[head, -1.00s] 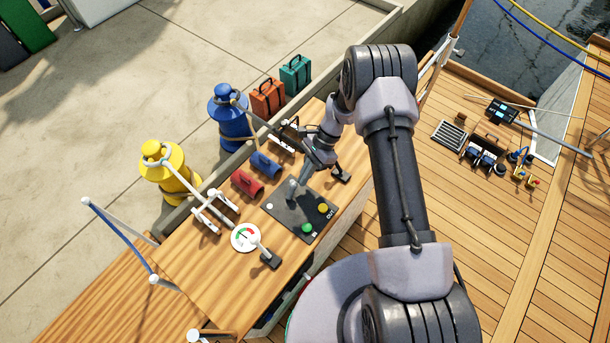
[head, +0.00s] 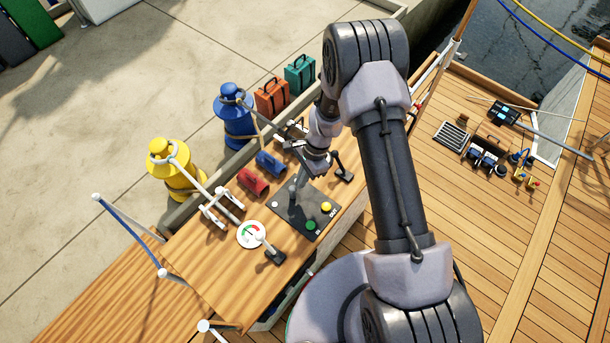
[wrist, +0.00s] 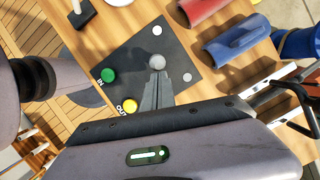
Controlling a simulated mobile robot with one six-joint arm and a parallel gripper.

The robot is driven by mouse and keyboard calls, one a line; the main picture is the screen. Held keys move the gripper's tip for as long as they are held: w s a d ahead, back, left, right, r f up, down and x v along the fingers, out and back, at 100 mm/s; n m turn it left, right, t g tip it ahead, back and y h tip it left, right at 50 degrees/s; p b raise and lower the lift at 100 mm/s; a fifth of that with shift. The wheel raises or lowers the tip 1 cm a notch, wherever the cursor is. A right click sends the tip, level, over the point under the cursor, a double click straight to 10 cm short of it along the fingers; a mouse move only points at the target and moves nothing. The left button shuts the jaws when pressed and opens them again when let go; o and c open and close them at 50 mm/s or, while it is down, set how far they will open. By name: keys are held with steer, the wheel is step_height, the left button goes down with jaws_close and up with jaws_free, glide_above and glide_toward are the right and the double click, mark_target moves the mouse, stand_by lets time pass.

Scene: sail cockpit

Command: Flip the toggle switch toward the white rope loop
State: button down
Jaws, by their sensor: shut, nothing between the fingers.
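A dark panel (head: 330,219) lies on the wooden cockpit top. At its middle in the wrist view is a round grey knob (wrist: 157,61), apparently the toggle's tip; its lean cannot be told. My gripper (wrist: 157,73) is shut and empty, its tips right at the knob; whether they touch is unclear. In the head view my gripper (head: 293,208) points down over the panel and hides the knob. A white rope loop (head: 181,152) is around the yellow bollard (head: 173,176) at the left. The blue bollard (head: 233,115) stands farther back with a tan rope.
The panel has a green IN button (wrist: 108,75), a yellow OUT button (wrist: 130,106) and pale dots. White rail fittings (head: 222,206) stand near the edge.

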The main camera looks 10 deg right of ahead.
steer(key=shift+s+a+r, duration=0.25)
steer(key=shift+s+a, duration=0.5)
steer(key=shift+s, duration=0.05)
steer(key=shift+s+a+b, duration=0.55)
steer(key=shift+s+a, duration=0.2)
steer(key=shift+a, duration=0.05)
steer(key=shift+s+a+f, duration=0.15)
steer(key=shift+s+a, duration=0.1)
steer(key=shift+s, duration=0.15)
steer(key=shift+s+a+b, duration=0.15)
steer(key=shift+s+b, duration=0.15)
step_height(320, 180, up, 11)
steer(key=s+p, duration=0.2)
steer(key=p, duration=0.3)
steer(key=shift+s+d+r, duration=0.2)
steer(key=shift+s+d, duration=0.05)
